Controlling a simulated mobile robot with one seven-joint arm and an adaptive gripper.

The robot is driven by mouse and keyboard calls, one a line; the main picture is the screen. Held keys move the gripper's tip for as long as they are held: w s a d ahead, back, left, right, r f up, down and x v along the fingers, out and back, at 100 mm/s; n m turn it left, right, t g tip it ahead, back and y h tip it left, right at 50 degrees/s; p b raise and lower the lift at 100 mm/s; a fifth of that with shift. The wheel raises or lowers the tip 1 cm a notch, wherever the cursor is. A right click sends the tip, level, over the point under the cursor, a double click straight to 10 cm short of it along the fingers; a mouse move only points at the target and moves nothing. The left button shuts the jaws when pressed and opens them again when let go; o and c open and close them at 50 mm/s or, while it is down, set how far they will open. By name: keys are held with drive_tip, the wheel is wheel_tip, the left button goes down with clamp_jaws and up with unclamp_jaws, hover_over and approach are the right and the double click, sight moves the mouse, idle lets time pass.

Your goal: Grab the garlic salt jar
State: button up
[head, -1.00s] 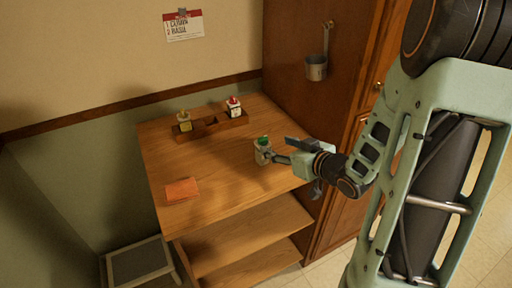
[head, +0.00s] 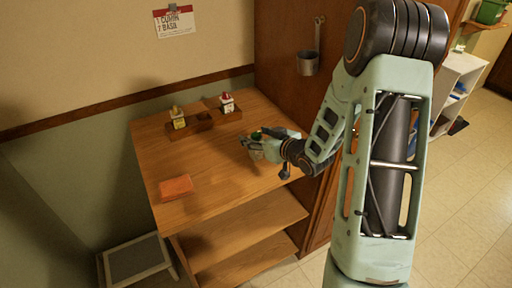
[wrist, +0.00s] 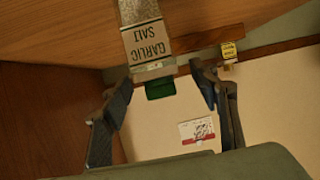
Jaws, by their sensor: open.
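My gripper (wrist: 161,78) is open, with one finger to each side of the jar's lid end in the wrist view. I cannot tell whether either finger touches the jar.
A wooden rack (head: 205,120) at the back of the counter (head: 205,160) holds a yellow-labelled jar (head: 178,120) and a red-lidded jar (head: 227,103). An orange block (head: 176,188) lies front left. A tall wooden cabinet (head: 285,50) with a hanging metal cup (head: 307,63) stands right.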

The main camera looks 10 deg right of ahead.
clamp_jaws()
idle(0.4)
drive_tip(key=shift+r, duration=0.25)
